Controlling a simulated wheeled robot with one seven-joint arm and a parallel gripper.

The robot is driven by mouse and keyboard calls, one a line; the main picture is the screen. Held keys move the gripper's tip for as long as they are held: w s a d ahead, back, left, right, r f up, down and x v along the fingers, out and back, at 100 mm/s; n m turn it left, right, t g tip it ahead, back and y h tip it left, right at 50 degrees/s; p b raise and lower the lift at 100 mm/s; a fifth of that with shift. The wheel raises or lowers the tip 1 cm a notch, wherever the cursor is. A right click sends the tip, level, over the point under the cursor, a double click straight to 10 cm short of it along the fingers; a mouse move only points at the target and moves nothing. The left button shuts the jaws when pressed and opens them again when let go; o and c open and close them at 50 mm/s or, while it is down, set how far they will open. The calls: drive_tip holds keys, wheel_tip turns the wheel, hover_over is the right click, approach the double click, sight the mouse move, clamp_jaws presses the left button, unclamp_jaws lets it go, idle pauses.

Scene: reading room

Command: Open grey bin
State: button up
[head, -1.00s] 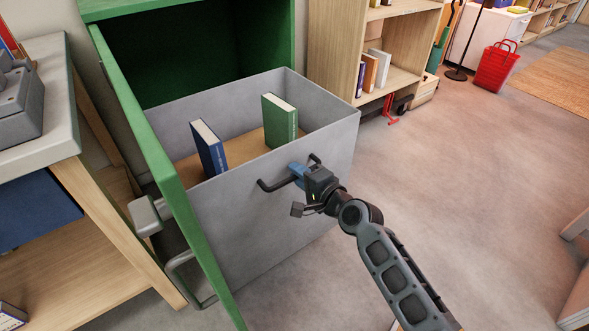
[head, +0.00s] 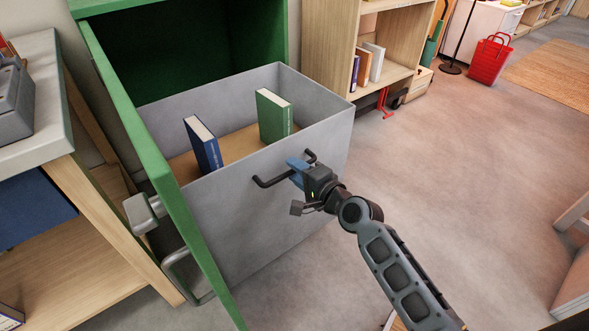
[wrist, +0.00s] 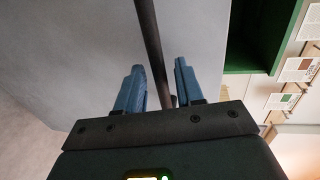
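The grey bin (head: 265,213) is a deep drawer, pulled well out of the green cabinet (head: 185,60). A blue book (head: 204,146) and a green book (head: 273,118) stand inside on its brown floor. A dark bar handle (head: 268,182) is on its front. My gripper (head: 297,168) is at the right part of this handle, its blue fingers pointing at the bin front. In the wrist view the handle bar (wrist: 149,30) runs between my two fingers (wrist: 160,72), which stand apart with gaps beside the bar. The fingers look open around it.
The cabinet's green door (head: 165,180) stands swung open along the bin's left side. A wooden bench (head: 100,240) is at the left. A low bookshelf (head: 355,90) and a red basket (head: 490,60) are behind to the right. The floor (head: 445,140) right of the bin is clear.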

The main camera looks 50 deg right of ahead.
drive_tip(key=v, duration=0.6)
drive_tip(key=shift+s, duration=0.35)
drive_tip(key=shift+a, duration=0.15)
drive_tip(key=s+a+r+n+y, duration=0.1)
drive_tip(key=s+a+r+n, duration=0.1)
drive_tip(key=s+a+n, duration=0.6)
drive_tip(key=s+a+r+n+y, duration=0.1)
drive_tip(key=s+a+r+n, duration=0.1)
drive_tip(key=s+a+n, duration=0.6)
drive_tip(key=s+a+r+n+y, duration=0.2)
drive_tip(key=s+a+r+n, duration=0.25)
drive_tip(key=s+r, duration=0.45)
wheel_tip(320, 180, up, 18)
drive_tip(key=p, duration=2)
drive_tip(key=shift+s+d+r+n, duration=0.15)
drive_tip(key=shift+s+d+n, duration=0.05)
drive_tip(key=shift+n, duration=0.15)
